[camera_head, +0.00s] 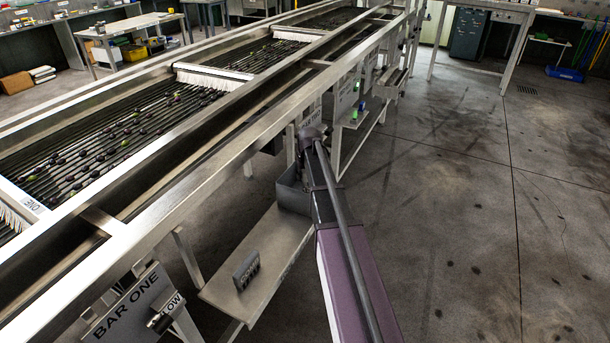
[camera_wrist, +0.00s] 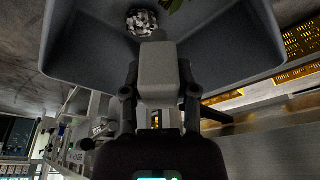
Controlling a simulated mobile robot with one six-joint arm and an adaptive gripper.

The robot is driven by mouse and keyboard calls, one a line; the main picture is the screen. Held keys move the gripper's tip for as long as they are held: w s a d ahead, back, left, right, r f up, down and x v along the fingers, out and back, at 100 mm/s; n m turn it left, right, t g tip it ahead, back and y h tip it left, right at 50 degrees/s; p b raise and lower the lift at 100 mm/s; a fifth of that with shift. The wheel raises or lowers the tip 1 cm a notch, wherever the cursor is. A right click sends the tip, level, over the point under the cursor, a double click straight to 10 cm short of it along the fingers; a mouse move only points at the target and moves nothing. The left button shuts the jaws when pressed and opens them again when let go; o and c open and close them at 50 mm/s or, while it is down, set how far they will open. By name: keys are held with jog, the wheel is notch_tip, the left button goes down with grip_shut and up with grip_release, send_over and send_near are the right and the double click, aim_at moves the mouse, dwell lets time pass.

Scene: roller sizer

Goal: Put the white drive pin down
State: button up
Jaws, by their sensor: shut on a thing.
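In the wrist view my gripper (camera_wrist: 157,78) is shut, its two dark fingers on either side of a pale grey-white block-like piece, which I take for the white drive pin (camera_wrist: 156,62). The piece shows in front of a dark grey open bin (camera_wrist: 72,72). I cannot tell whether it touches the bin. In the head view my arm reaches to the same grey bin (camera_head: 293,197), at the far end of a metal shelf. My fingers and the pin cannot be made out there.
The low metal shelf (camera_head: 262,262) runs beside the sizer and bears a small dark grey slotted block (camera_head: 245,268). Much of it is bare. Open concrete floor (camera_head: 450,220) lies at right.

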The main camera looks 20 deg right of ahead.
jog(key=shift+f+b, duration=0.6)
jog(key=shift+f, duration=0.05)
jog(key=o, duration=1)
jog(key=shift+r, duration=0.15)
jog(key=shift+r+p, duration=0.6)
jog(key=shift+p, duration=0.15)
jog(key=p+v, duration=1.1)
jog(key=shift+r, duration=0.35)
jog(key=shift+s, duration=0.1)
